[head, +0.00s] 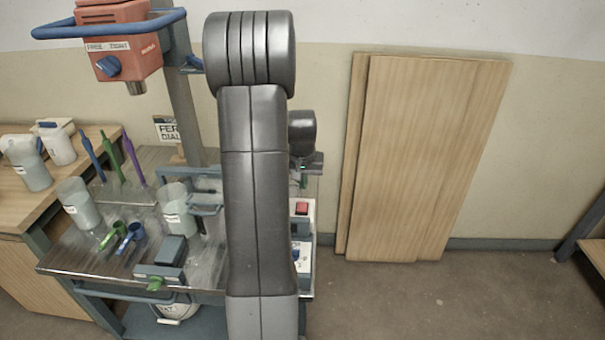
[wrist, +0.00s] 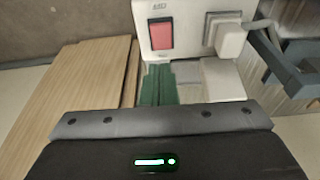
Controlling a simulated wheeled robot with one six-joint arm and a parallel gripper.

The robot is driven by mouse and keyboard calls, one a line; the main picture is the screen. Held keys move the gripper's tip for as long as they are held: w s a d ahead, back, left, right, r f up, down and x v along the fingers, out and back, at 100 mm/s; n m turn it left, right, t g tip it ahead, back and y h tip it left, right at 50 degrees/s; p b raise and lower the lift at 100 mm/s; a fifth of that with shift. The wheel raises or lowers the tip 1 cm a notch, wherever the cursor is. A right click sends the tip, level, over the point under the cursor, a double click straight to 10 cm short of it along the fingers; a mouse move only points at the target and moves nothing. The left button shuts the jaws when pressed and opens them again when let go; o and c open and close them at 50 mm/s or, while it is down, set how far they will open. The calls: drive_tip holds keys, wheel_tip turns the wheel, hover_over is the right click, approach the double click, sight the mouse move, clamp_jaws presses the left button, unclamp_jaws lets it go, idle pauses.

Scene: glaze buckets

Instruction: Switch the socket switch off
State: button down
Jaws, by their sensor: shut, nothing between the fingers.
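The socket's switch is a red rocker (wrist: 160,35) on a white socket box (wrist: 186,14) in the wrist view. In the head view the red switch (head: 302,208) shows just right of my arm, on the cart's right side. My gripper (wrist: 158,72) is shut and empty; its green fingers point toward the box just below the red switch in the wrist view. In the head view my gripper (head: 304,179) is above the switch, partly hidden. I cannot tell whether the fingertips touch the box, or which way the rocker is tilted.
A grey-white plug (wrist: 230,40) sits right of the switch. The metal cart (head: 60,255) holds jugs, coloured tools and a clamp-like block (head: 160,262). An orange mixer head (head: 120,45) stands above it.

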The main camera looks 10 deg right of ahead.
hover_over(303, 208)
drive_tip(key=x, duration=0.3)
drive_tip(key=s+x, duration=0.1)
drive_tip(key=x, duration=0.1)
drive_tip(key=shift+a+f, duration=0.2)
drive_tip(key=shift+f, duration=0.3)
drive_tip(key=shift+s+f, duration=0.15)
drive_tip(key=shift+f, duration=0.55)
drive_tip(key=b, duration=0.2)
drive_tip(key=f+t+b, duration=0.1)
drive_tip(key=b, duration=0.1)
drive_tip(key=shift+s+a+f, duration=0.1)
drive_tip(key=shift+s+f, duration=0.1)
drive_tip(key=shift+s, duration=0.1)
drive_tip(key=shift+r, duration=0.3)
drive_tip(key=shift+h, duration=0.3)
drive_tip(key=shift+w, duration=0.15)
drive_tip(key=shift+w+d+r+p, duration=0.25)
drive_tip(key=shift+w+p, duration=0.15)
drive_tip(key=shift+w, duration=0.2)
